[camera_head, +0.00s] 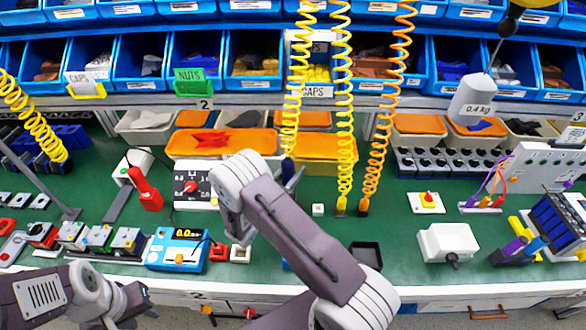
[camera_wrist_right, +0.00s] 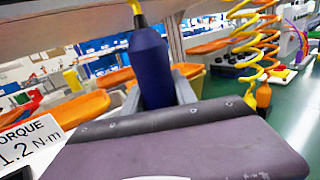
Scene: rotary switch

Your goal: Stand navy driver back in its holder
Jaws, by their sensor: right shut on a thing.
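The navy driver (camera_wrist_right: 150,68) stands roughly upright in the right wrist view, between the two fingers of my right gripper (camera_wrist_right: 158,92), which is shut on it. A yellow part joins its narrow top. In the head view the driver (camera_head: 288,168) hangs at the end of the leftmost of the middle coils, mostly hidden by my right arm. My right gripper (camera_head: 291,178) is partly hidden there too. My left gripper (camera_head: 143,303) is low at the left, away from the driver, and its fingers are unclear. I cannot tell which fixture is the driver's holder.
A yellow coil (camera_head: 343,120) and an orange coil (camera_head: 385,120) hang to the right. A white switch panel (camera_head: 195,186) and blue meter (camera_head: 176,250) stand left of my right arm. A dark tray (camera_head: 366,254) lies right of it. Green bench shows clear around (camera_head: 385,225).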

